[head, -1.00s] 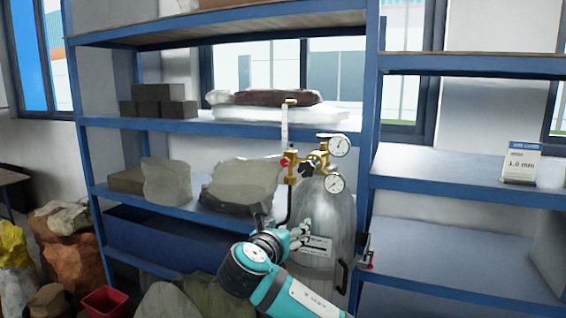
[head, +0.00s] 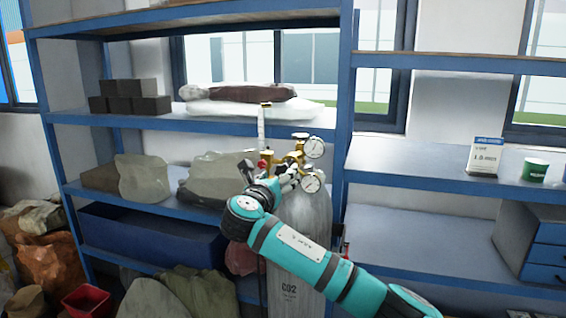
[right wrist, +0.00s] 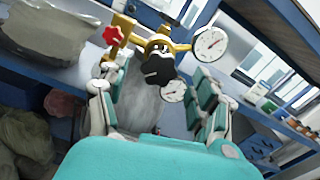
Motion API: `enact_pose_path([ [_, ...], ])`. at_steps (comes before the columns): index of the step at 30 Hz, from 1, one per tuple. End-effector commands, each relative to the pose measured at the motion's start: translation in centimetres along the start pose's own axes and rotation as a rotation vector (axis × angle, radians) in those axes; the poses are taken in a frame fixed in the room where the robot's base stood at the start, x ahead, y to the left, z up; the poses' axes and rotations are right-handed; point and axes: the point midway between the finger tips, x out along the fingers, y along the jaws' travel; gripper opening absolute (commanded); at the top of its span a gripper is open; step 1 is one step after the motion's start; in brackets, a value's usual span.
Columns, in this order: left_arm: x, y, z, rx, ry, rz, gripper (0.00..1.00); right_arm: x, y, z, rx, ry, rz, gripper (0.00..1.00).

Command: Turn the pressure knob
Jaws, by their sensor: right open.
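The black pressure knob (right wrist: 160,68) sits on the front of the brass regulator (right wrist: 178,47) in the right wrist view. The regulator (head: 299,154) tops a grey CO2 cylinder (head: 306,220) in the head view. It carries two round white gauges (right wrist: 209,43) and a red knob (right wrist: 114,36) to the left. My right gripper (head: 285,178) is open just in front of the regulator. In the right wrist view its fingers stand left and right of the black knob, apart from it. In the head view the gripper largely hides the knob. My left gripper is out of view.
Blue shelving (head: 190,127) stands behind, with grey sacks (head: 210,178) left of the cylinder. A clear flow tube (head: 262,125) rises left of the regulator. A white sign (head: 484,157) and a green can (head: 535,170) stand on the right shelf, which is otherwise mostly clear.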

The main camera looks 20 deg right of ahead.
Motion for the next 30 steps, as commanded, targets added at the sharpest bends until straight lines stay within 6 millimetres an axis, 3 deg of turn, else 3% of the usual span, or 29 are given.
enact_pose_path([
  [7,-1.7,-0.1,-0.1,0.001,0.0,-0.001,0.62,3.4,0.0,0.2,0.0,0.001,-0.001,0.66],
  [19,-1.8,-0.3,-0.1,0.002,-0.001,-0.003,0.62,4.1,0.0,0.0,0.001,0.0,0.001,0.66],
  [30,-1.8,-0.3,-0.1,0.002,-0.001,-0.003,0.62,4.1,0.0,0.0,0.001,0.0,0.001,0.19],
])
